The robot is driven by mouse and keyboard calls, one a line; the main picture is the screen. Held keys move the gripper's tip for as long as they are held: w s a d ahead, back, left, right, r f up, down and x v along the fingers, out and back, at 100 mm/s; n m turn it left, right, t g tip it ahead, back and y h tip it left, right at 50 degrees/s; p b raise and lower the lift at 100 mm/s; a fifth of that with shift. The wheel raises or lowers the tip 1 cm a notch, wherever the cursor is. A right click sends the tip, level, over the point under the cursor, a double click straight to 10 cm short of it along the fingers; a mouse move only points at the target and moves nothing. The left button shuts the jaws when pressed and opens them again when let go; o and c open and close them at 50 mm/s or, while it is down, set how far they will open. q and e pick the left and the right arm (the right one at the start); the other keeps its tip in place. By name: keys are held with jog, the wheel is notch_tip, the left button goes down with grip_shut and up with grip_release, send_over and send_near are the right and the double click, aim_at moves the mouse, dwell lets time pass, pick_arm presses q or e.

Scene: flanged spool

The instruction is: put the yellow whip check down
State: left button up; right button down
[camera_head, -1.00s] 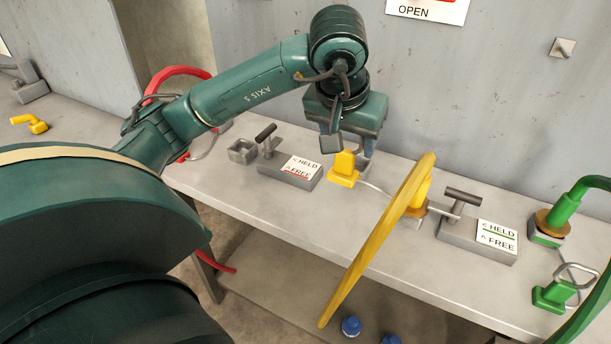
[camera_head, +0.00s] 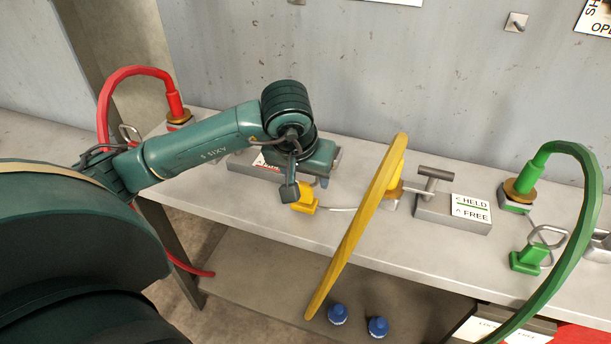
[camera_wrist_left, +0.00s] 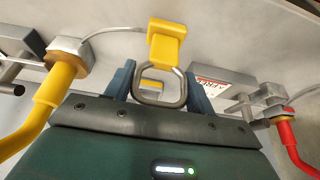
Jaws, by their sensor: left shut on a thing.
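The yellow whip check (camera_head: 304,197) shows at my left gripper (camera_head: 311,183) in the head view, over the near part of the grey bench. In the left wrist view, the two fingers (camera_wrist_left: 160,88) close around the metal loop (camera_wrist_left: 162,92) below the yellow block (camera_wrist_left: 166,40). A thin cable (camera_wrist_left: 112,31) runs from the block to the fitting of the yellow hose (camera_wrist_left: 50,92). In the head view the yellow hose (camera_head: 356,225) arches in front of the bench. Whether the block touches the bench I cannot tell. My right gripper does not show.
A lever block (camera_head: 437,205) with a HELD/FREE label stands right of the yellow fitting. A green hose (camera_head: 597,200) and a green whip check (camera_head: 527,258) are at the right, a red hose (camera_head: 105,100) at the left. Blue caps (camera_head: 338,314) sit below the bench (camera_head: 232,204).

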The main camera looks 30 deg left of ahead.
pick_arm(q)
jog(key=shift+f, duration=0.2)
jog(key=shift+f, duration=0.1)
jog(key=shift+f, duration=0.15)
jog(key=o, duration=1)
jog(key=shift+r, duration=0.45)
jog(key=p+v, duration=0.1)
jog(key=v, duration=1)
jog(key=shift+s+r, duration=0.25)
jog(key=shift+s, duration=0.05)
jog(key=shift+d, duration=0.1)
